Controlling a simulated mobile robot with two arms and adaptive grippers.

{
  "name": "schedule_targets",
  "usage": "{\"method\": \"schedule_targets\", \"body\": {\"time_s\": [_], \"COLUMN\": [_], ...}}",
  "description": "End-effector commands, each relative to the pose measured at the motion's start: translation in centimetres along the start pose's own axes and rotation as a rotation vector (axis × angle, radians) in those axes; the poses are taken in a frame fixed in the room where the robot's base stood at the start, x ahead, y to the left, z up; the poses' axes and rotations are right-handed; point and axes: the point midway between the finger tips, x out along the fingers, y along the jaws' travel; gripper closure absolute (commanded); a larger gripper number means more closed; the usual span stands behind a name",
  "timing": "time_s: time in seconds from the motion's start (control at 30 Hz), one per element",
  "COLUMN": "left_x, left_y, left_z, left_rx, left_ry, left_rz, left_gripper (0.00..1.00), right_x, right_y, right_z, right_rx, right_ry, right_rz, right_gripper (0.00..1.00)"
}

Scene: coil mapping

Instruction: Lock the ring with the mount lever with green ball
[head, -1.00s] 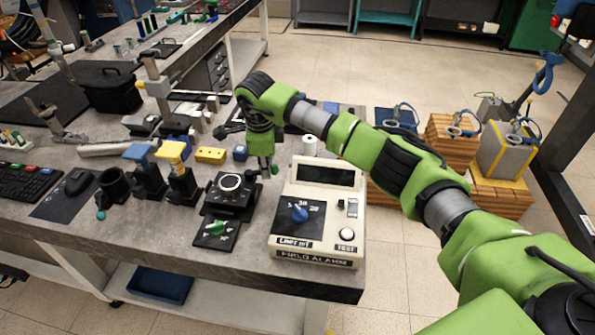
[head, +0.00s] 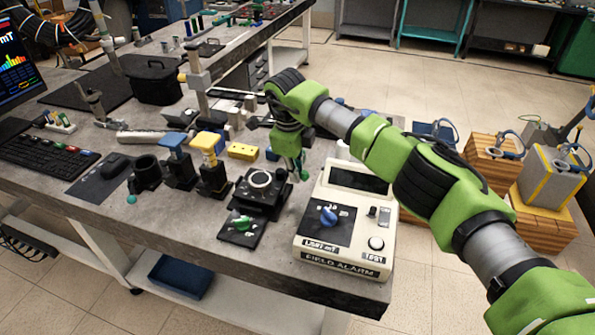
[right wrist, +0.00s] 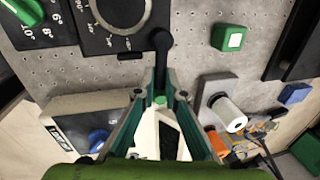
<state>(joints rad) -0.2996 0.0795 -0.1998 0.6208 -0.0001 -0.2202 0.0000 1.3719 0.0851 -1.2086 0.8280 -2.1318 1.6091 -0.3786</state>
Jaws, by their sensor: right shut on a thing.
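The ring mount (head: 261,182) is a black square stage with a pale-edged round ring, on the grey bench. In the right wrist view its ring and dial (right wrist: 120,12) are cut by the top edge. A black lever (right wrist: 160,50) runs from beside the ring down between my fingers, with a green ball (right wrist: 160,100) at its end. My right gripper (right wrist: 160,108) is shut on this ball. In the head view my right gripper (head: 296,165) is at the mount's right side, pointing down. The green ball (head: 304,175) shows beside the fingertips. My left gripper is out of view.
The field alarm box (head: 350,225) stands close to the right of the mount. A black plate with a green knob (head: 242,224) lies in front. Blue-topped and yellow-topped holders (head: 210,150) and another black holder (head: 145,172) stand to the left.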

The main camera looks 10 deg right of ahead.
Motion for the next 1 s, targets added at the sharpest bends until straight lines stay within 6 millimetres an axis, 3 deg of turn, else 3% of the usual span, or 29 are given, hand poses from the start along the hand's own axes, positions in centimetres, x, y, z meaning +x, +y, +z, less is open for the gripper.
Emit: {"method": "schedule_targets", "body": {"time_s": [0.07, 0.1, 0.13, 0.57, 1.0], "left_x": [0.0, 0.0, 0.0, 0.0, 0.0], "left_y": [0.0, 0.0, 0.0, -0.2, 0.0], "left_z": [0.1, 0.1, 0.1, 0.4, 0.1], "left_rx": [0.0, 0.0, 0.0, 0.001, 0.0], "left_ry": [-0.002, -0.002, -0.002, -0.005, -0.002], "left_rz": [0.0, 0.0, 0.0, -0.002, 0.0], "left_gripper": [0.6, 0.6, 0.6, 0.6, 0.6], "right_x": [0.3, 0.3, 0.3, -0.6, -9.0], "right_y": [-0.2, -0.1, -0.2, -0.1, -0.2], "right_z": [-0.6, -0.6, -0.6, -0.1, -0.4], "right_rx": [0.01, 0.01, 0.01, 0.002, 0.005], "right_ry": [0.014, 0.015, 0.014, 0.003, 0.004], "right_rz": [0.002, 0.003, 0.002, 0.001, 0.0], "right_gripper": [1.0, 0.79, 0.71, 0.71, 0.71]}}
